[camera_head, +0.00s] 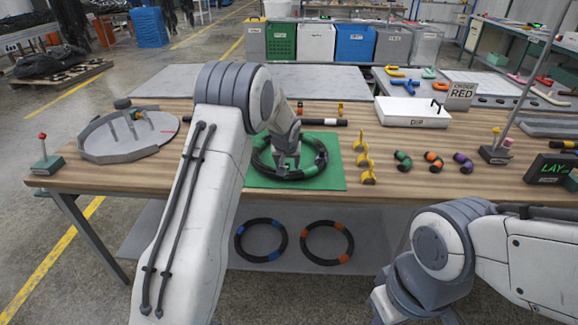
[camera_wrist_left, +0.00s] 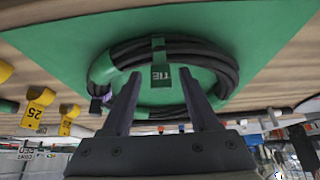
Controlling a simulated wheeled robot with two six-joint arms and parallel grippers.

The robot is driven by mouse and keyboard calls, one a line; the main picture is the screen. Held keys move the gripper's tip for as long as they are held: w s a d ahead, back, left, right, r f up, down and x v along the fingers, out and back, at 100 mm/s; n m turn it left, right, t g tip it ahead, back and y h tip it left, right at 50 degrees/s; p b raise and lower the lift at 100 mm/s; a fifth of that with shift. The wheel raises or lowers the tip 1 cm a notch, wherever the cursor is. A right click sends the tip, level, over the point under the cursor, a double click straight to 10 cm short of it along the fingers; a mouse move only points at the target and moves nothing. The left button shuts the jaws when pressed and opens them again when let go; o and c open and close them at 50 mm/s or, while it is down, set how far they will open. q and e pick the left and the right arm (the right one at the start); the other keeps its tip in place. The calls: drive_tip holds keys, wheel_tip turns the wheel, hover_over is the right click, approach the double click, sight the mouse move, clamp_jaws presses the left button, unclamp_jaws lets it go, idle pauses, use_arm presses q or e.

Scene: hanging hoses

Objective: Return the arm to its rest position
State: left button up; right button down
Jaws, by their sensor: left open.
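A black coiled hose (camera_head: 262,160) with green bands lies on the green mat (camera_head: 330,180) on the wooden bench. In the left wrist view the coil (camera_wrist_left: 225,70) carries a green tie tag (camera_wrist_left: 160,65) on its far side. My left gripper (camera_head: 287,166) points down over the coil in the head view. In the left wrist view its two fingers (camera_wrist_left: 159,85) stand apart with nothing between them, close to the coil; whether they touch it I cannot tell. My right arm shows folded at the lower right, and its fingers are out of view.
Two banded hose rings (camera_head: 240,243) lie on the shelf below the bench. A round grey fixture (camera_head: 85,152) stands on the left. Yellow numbered stands (camera_head: 367,165) and short banded hose pieces (camera_head: 433,160) are right of the mat. A white tray (camera_head: 410,120) is behind.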

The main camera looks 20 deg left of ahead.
use_arm(q)
drive_tip(key=w+v, duration=0.1)
drive_tip(key=v, duration=0.7)
drive_tip(key=s+d+r+m+g+h+p, duration=0.15)
drive_tip(key=s+d+r, duration=0.25)
drive_tip(key=s+d, duration=0.45)
drive_tip(key=s+d+r+m+g+h+p, duration=0.1)
drive_tip(key=s+d+r+m+p, duration=0.15)
drive_tip(key=s+d, duration=0.6)
drive_tip(key=s+d+r+m+g+p, duration=0.1)
drive_tip(key=s+m, duration=0.2)
drive_tip(key=s, duration=1)
drive_tip(key=s+d+r+m+g+p, duration=0.1)
drive_tip(key=s+m+g, duration=0.1)
drive_tip(key=s, duration=1.1)
drive_tip(key=shift+d+r+m, duration=0.3)
drive_tip(key=shift+m, duration=0.5)
use_arm(e)
wheel_tip(320, 180, up, 6)
use_arm(q)
drive_tip(key=shift+w, duration=0.1)
